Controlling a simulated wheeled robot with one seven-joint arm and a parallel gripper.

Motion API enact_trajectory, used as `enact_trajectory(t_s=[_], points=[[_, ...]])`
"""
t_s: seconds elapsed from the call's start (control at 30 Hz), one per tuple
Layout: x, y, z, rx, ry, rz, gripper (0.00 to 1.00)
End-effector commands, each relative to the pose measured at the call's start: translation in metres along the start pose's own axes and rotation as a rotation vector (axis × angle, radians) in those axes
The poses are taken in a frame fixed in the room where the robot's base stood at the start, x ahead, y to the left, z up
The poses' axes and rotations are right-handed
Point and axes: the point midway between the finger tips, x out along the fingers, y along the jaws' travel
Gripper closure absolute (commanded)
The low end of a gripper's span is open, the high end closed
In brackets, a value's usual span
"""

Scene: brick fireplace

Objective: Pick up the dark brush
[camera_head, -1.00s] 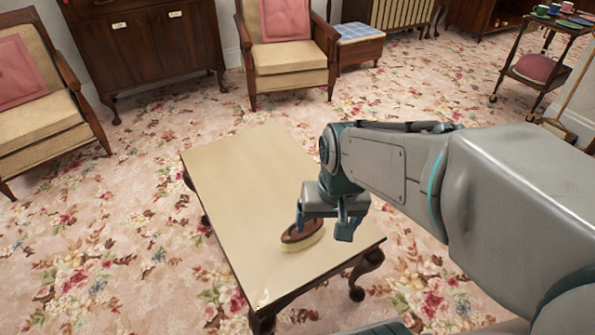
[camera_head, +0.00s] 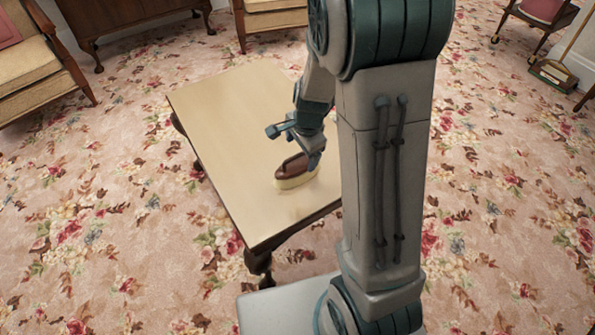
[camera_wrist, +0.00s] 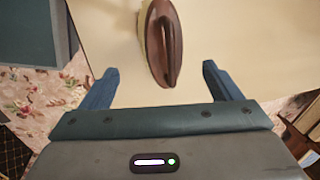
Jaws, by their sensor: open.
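The dark brush (camera_head: 294,171) has a brown-red body with a raised handle and pale bristles beneath. It rests bristles down on the low cream-topped table (camera_head: 225,120), near the table's front right part. In the wrist view the brush (camera_wrist: 163,42) lies at the top, lengthwise, a little beyond the fingertips and roughly between their lines. My gripper (camera_wrist: 157,82) is open with nothing between its fingers. In the head view my gripper (camera_head: 297,145) is just above and beside the brush, partly hidden by my arm.
The rest of the tabletop is bare. Flowered carpet (camera_head: 110,220) surrounds the table. An armchair (camera_head: 38,70) stands at left, a dark cabinet (camera_head: 130,15) at the back, and a trolley (camera_head: 535,20) at the far right. My arm blocks the view right of the table.

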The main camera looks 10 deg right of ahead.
Motion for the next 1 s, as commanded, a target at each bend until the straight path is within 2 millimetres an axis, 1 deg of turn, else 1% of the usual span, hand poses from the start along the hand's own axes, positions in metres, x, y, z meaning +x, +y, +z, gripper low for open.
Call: enact_trajectory(t_s=[0.03, 0.1, 0.37, 0.57, 0.67, 0.77, 0.93, 0.97, 1.0], points=[[0.013, 0.001, -0.001, 0.0, 0.0, 0.003, 0.16], [0.022, 0.001, -0.001, -0.001, 0.0, 0.002, 0.16], [0.036, -0.001, -0.001, -0.001, 0.0, 0.0, 0.16], [0.065, -0.004, -0.007, -0.002, 0.0, 0.001, 0.16], [0.078, -0.004, -0.006, -0.003, -0.001, 0.002, 0.16], [0.083, -0.004, -0.007, -0.002, 0.0, 0.001, 0.16], [0.081, -0.005, -0.006, -0.003, 0.0, 0.0, 0.16], [0.081, -0.005, -0.006, -0.003, 0.0, 0.0, 0.21], [0.081, -0.005, -0.006, -0.003, 0.0, 0.0, 0.32]])
